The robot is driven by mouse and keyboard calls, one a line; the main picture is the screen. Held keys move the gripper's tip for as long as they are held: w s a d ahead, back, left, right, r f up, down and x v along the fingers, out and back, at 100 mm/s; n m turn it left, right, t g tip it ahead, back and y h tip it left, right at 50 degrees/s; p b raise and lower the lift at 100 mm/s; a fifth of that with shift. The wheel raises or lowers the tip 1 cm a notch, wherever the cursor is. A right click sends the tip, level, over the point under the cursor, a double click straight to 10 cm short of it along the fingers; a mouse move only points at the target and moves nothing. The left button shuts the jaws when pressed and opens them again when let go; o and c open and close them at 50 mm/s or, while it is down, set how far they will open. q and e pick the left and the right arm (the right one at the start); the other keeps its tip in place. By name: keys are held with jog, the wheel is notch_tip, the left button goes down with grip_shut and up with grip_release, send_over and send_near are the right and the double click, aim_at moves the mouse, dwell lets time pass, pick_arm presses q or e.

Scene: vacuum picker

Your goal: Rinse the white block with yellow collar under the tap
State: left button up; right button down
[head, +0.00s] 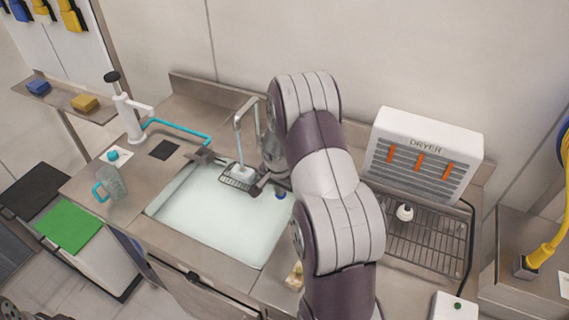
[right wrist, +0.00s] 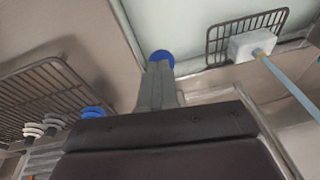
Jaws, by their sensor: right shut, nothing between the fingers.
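A white block (head: 241,172) sits on a small wire rack (head: 229,182) at the far side of the water-filled sink. The tap (head: 241,118) stands above it, and a pale blue stream runs down onto the block. In the right wrist view the block (right wrist: 251,44) lies on the rack at the upper right with the stream on it.
A dryer (head: 425,150) and wire drying rack (head: 425,240), holding a white cup-shaped piece (head: 404,212), stand at right.

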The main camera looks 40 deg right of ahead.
jog(key=r+p, duration=0.2)
jog(key=r, duration=0.1)
jog(key=r+p, duration=0.1)
jog(key=p, duration=0.1)
jog(key=shift+d+r, duration=0.35)
jog(key=shift+d, duration=0.05)
jog(key=s+a+r+b, duration=0.3)
jog(key=a+r, duration=0.1)
jog(key=r, duration=0.3)
jog(key=shift+r, duration=0.3)
jog(key=s+a+f+n+y, duration=0.1)
jog(key=s+a+n, duration=1.1)
jog(key=a, duration=0.3)
jog(key=shift+s+n+g+y, duration=0.15)
jog(key=shift+n+g+y, duration=0.2)
jog(key=shift+n, duration=0.45)
